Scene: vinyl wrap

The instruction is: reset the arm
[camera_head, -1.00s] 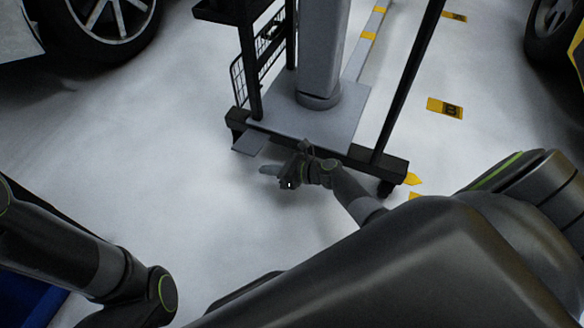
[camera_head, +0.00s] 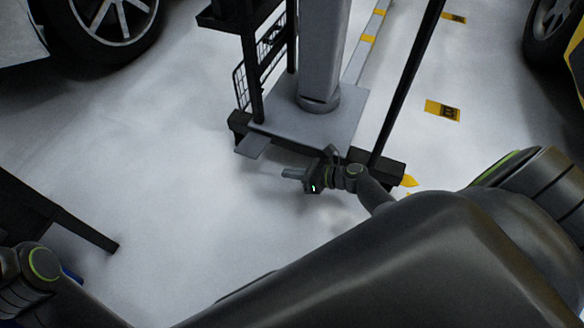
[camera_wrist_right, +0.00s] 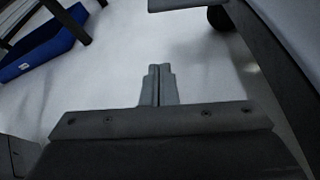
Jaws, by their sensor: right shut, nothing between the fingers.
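My right arm (camera_head: 420,260) reaches in from the lower right of the head view. Its gripper (camera_head: 291,173) points left, in front of the wheeled stand's base as seen from the head. In the right wrist view the two fingers (camera_wrist_right: 158,84) are together with nothing between them, above pale floor. My left arm (camera_head: 50,290) shows at the lower left of the head view. Its gripper is out of view.
The wheeled stand (camera_head: 310,125) with a grey column and black posts stands just beyond the right gripper. A blue bin (camera_wrist_right: 45,45) shows in the right wrist view. Open pale floor (camera_head: 170,190) lies left of the gripper.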

